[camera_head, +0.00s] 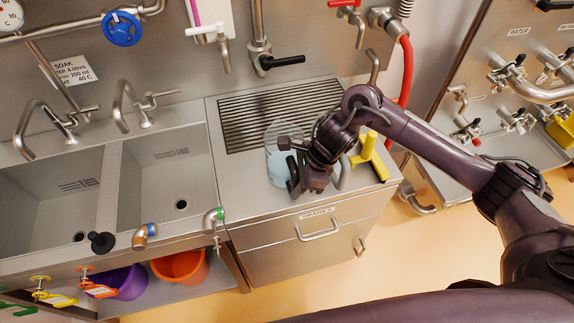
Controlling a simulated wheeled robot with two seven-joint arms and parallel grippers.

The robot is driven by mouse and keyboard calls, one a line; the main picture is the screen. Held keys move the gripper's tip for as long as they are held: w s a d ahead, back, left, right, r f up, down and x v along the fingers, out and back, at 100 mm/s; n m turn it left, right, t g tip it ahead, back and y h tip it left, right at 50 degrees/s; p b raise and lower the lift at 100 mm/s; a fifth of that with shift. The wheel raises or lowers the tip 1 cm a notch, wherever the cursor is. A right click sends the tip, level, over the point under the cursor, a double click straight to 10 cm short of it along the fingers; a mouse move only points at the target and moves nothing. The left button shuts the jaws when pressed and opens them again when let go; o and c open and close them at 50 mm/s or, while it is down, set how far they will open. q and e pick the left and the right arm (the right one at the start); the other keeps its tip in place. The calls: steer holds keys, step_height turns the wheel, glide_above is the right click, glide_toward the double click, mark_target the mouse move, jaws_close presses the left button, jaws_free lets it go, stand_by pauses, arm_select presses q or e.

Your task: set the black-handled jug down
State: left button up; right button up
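The black-handled jug (277,163) is a clear vessel with pale blue in its lower part, in the middle of the head view. It is at the steel counter beside the ribbed drainer. My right gripper (293,172) reaches in from the right and is at the jug's handle side, apparently closed on the dark handle. The gripper hides much of the handle and the jug's right side. I cannot tell whether the jug's base touches the counter. My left gripper is not in view.
A yellow tool (372,153) stands on the counter right of my gripper, with a pale curved object (343,172) partly hidden beside it. Two sinks (165,180) lie left. The ribbed drainer (245,125) is behind. Bare counter (240,200) shows in front-left of the jug.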

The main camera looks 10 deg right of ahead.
jaws_close()
steer(key=shift+w+r, duration=0.1)
steer(key=shift+r, duration=0.05)
